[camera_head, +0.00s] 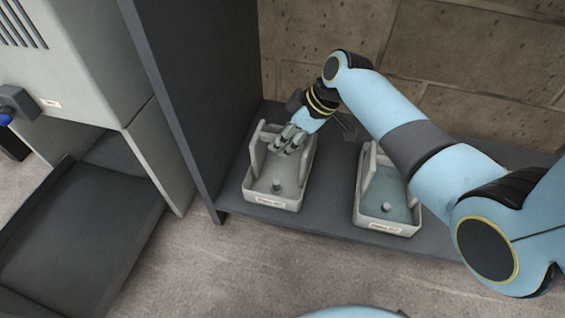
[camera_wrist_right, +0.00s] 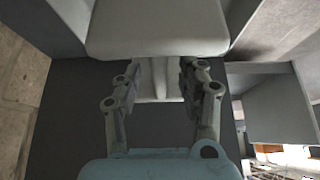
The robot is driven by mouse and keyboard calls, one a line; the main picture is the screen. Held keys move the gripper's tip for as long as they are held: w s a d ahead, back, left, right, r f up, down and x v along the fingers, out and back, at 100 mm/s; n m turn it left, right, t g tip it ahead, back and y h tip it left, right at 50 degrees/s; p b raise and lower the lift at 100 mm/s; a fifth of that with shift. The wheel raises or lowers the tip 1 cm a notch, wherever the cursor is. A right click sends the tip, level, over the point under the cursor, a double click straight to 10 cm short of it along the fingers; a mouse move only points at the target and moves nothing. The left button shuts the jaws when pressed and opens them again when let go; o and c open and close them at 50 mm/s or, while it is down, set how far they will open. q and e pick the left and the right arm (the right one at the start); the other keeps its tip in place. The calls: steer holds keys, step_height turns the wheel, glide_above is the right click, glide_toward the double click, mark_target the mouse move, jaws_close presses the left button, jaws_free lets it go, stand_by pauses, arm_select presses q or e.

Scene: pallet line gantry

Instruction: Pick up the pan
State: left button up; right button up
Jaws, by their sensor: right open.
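Two shallow pan-like trays with labelled fronts, raised side walls and a small knob inside stand on a dark shelf. The left pan (camera_head: 272,200) is light grey; the right pan (camera_head: 388,228) has a blue-grey interior. I cannot tell from the labels which is meant. My right gripper (camera_head: 285,141) is over the rear of the left pan, pointing down, its fingers apart. In the right wrist view, the open right gripper (camera_wrist_right: 158,92) has a pale upright part of the pan (camera_wrist_right: 157,38) between its fingers; contact cannot be told. My left gripper is not in view.
The dark shelf (camera_head: 330,205) has a tall dark side panel (camera_head: 205,80) close left of the left pan. A brick wall (camera_head: 480,50) rises behind. A grey machine (camera_head: 90,60) stands at left. Open floor (camera_head: 230,275) lies in front.

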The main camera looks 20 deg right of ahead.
jaws_close()
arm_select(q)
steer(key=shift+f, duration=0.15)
arm_select(e)
steer(key=shift+r, duration=0.1)
stand_by(0.5)
